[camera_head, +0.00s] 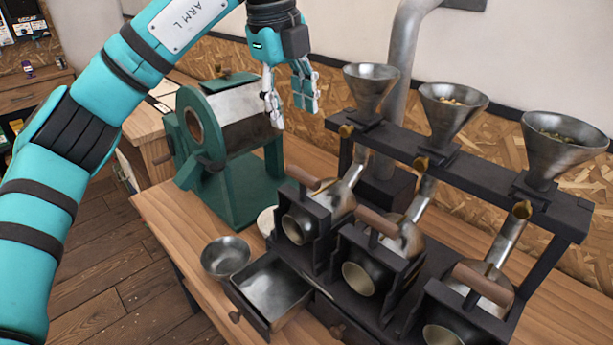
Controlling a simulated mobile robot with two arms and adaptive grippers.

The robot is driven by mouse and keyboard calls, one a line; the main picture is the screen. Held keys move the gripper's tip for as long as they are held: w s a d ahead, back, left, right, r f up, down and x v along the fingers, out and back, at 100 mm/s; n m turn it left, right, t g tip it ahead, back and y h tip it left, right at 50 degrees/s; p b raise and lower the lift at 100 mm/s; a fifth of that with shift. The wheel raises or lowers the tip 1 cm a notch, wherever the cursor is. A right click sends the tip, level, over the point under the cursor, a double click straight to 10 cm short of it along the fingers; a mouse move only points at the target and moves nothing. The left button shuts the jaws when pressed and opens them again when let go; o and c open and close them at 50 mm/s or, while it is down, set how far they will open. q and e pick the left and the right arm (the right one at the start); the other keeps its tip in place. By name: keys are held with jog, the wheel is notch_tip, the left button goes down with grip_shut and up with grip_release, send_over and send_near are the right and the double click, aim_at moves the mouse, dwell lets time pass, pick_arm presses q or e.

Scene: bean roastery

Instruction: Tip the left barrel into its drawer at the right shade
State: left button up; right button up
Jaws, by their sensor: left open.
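The left barrel (303,225) is a small steel drum in a black stand, with its open mouth facing front-left. Its wooden handle (303,178) sticks out at the top left. Below it, the left drawer (247,309) is pulled out and looks empty. Whether beans are in the barrel, and their shade, I cannot tell. My left gripper (294,113) is open and empty, pointing down above and behind the left barrel, apart from its handle. My right gripper is not in view.
Two more barrels (359,278) (447,336) stand to the right. Above are funnels (370,85) (449,112) (560,150) on a black rack (455,170). A green roaster (240,190) stands left. A metal bowl (226,257) and a white dish (266,220) are near the drawer.

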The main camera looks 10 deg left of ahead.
aim_at(305, 174)
pick_arm(q)
jog(key=w+f+p, duration=0.1)
jog(key=f, duration=0.4)
jog(key=d+f+p, duration=0.1)
jog(key=f, duration=0.4)
jog(key=w+d+f+p, duration=0.1)
jog(key=f, duration=0.5)
jog(key=shift+w, duration=0.3)
jog(key=shift+a+r, duration=0.1)
grip_shut()
